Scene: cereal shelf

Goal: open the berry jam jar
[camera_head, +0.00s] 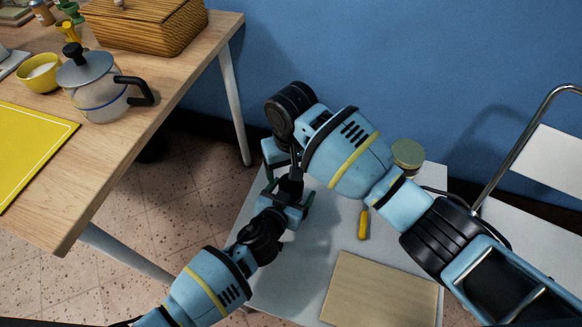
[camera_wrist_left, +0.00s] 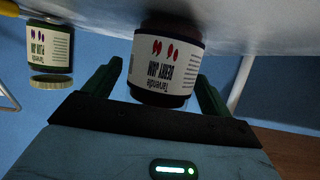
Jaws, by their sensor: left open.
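In the head view, my left gripper (camera_head: 288,195) reaches over the white table, and the jar is hidden there by my grippers and arm. My right gripper (camera_head: 275,155) comes down close above my left one; its fingers are mostly hidden.
A second jar (camera_head: 407,153) with a greenish-gold lid stands right of my right forearm; it also shows in the left wrist view (camera_wrist_left: 50,50). A yellow-handled tool (camera_head: 364,223) and a wooden board (camera_head: 382,290) lie nearer. A wooden table (camera_head: 140,150) stands left.

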